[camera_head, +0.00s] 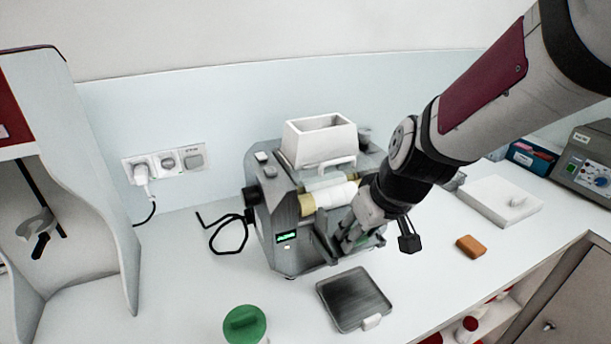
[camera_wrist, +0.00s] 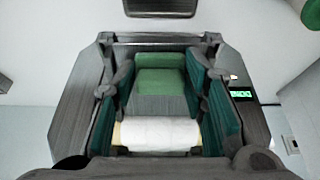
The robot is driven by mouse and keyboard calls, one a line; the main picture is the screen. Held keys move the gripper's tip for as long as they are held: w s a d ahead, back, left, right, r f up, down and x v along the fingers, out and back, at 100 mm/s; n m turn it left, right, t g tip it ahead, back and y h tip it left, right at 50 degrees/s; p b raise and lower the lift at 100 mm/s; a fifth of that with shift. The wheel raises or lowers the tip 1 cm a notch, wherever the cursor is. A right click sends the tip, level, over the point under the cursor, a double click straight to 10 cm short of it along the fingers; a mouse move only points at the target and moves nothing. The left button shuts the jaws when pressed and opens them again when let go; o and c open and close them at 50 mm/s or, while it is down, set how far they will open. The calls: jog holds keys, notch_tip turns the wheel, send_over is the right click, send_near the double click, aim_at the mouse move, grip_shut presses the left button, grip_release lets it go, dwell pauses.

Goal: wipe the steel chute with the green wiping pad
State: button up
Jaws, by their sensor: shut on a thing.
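The steel chute (camera_wrist: 161,107) shows in the wrist view as a grey brushed slope between side walls, below the white roller (camera_wrist: 160,134) of the mill. The green wiping pad (camera_wrist: 160,78) lies against the chute between my fingers. My gripper (camera_wrist: 162,88) is shut on the pad, with its teal-lined fingers on either side. In the head view, my gripper (camera_head: 352,238) reaches down to the front of the mill (camera_head: 284,222). There it hides most of the chute and pad. I cannot tell how firmly the pad presses on the steel.
A dark tray (camera_head: 352,298) lies in front of the mill. A green-lidded jar (camera_head: 245,325) stands left of the tray. An orange-brown block (camera_head: 471,245) and a white board (camera_head: 490,205) lie to the right. A black cable (camera_head: 230,248) lies left of the mill.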

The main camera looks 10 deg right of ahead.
notch_tip(320, 180, up, 8)
jog(key=s+p, duration=0.1)
jog(key=p, duration=0.4)
jog(key=shift+d, duration=0.15)
jog(key=shift+s+f, duration=0.1)
jog(key=shift+f, duration=0.1)
